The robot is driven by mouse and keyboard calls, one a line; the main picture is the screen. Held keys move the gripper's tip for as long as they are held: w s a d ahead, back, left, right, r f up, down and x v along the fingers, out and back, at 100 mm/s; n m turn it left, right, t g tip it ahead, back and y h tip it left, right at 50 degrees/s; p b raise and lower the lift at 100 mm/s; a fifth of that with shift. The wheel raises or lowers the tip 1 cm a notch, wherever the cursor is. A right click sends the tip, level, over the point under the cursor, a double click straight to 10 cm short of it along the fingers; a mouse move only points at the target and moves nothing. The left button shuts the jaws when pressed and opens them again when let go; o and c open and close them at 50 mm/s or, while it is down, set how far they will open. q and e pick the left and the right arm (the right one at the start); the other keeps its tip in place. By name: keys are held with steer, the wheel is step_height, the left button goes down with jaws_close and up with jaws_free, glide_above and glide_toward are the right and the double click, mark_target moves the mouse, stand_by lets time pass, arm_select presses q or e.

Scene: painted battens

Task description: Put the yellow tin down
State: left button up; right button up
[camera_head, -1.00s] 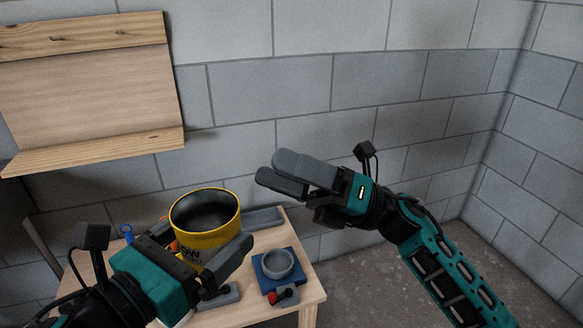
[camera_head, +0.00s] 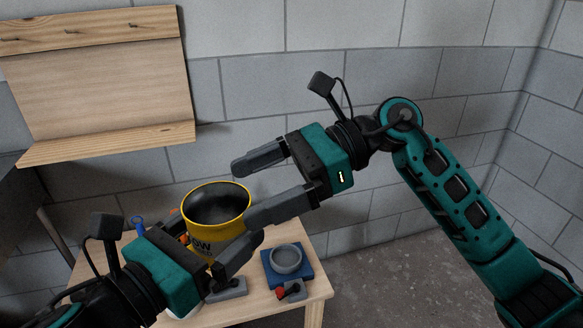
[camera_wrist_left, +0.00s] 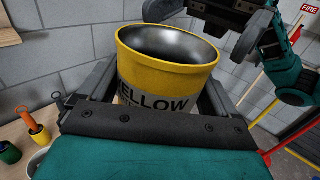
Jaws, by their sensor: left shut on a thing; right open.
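The yellow tin (camera_head: 222,232) is an open-topped, empty-looking can with a grey band lettered "YELLOW". It also fills the middle of the left wrist view (camera_wrist_left: 165,75), roughly upright. My left gripper (camera_head: 222,250) is shut on it, with a finger on either side of its body. The tin appears in front of the wooden table (camera_head: 255,312); whether its base touches anything is hidden. My right gripper (camera_head: 246,192) is open and empty, its fingers at the tin's right rim. I cannot tell whether they touch it. It shows behind the tin in the left wrist view (camera_wrist_left: 240,35).
A grey bowl (camera_head: 286,260) sits on a blue square (camera_head: 302,273) at the table's right. A grey piece with a red part (camera_head: 291,292) lies in front. A wooden wall rack (camera_head: 95,75) hangs at left. Orange-handled tools (camera_wrist_left: 34,128) stand left of the tin.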

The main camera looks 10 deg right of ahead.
mark_target(215, 203)
steer(key=x, duration=0.6)
arm_select(q)
steer(key=shift+r, duration=0.1)
arm_select(e)
steer(key=c, duration=1.1)
arm_select(q)
steer(key=o, duration=1.1)
arm_select(e)
steer(key=shift+r, duration=0.1)
